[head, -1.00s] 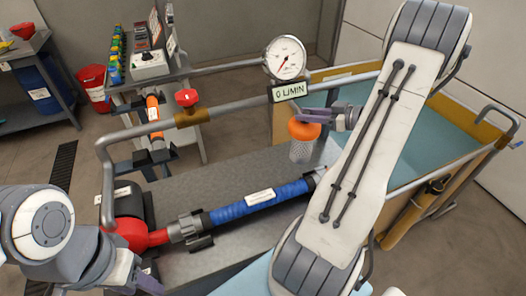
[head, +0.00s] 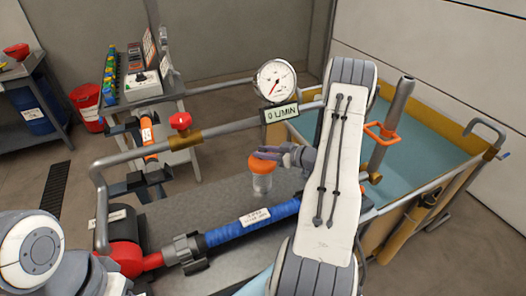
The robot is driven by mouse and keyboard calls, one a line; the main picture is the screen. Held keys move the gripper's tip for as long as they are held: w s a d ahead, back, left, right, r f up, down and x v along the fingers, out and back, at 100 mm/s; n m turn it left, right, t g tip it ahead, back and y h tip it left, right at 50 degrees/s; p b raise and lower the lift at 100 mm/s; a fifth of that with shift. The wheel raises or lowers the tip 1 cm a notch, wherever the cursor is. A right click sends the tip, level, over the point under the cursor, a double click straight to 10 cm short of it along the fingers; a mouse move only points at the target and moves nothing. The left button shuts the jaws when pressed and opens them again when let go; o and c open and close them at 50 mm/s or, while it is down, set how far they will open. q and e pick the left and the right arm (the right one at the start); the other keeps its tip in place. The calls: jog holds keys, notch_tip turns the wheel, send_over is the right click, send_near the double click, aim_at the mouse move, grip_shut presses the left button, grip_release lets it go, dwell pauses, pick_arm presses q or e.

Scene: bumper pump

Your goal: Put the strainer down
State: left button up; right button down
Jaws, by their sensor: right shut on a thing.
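The strainer (head: 262,184) has an orange cap and a pale mesh body. It hangs upright below my right gripper (head: 268,156), which is shut on its orange top. The strainer is over the grey bench (head: 190,214), behind the blue hose. I cannot tell whether its bottom touches the bench top. My left arm is at the lower left edge; its gripper (head: 118,284) shows only in part at the bottom, and its fingers are not clear.
A blue hose section (head: 238,229) joins a red pump outlet (head: 128,258) along the bench front. A gauge (head: 276,80) and a 0 L/MIN display stand on the pipe behind. A water tank (head: 430,145) with an orange bracket (head: 380,133) is at right.

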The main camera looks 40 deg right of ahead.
jog(key=shift+f, duration=0.2)
jog(key=c, duration=0.6)
grip_release()
jog(key=shift+r, duration=0.2)
jog(key=b+v, duration=0.2)
jog(key=v, duration=1)
jog(key=shift+r, duration=0.1)
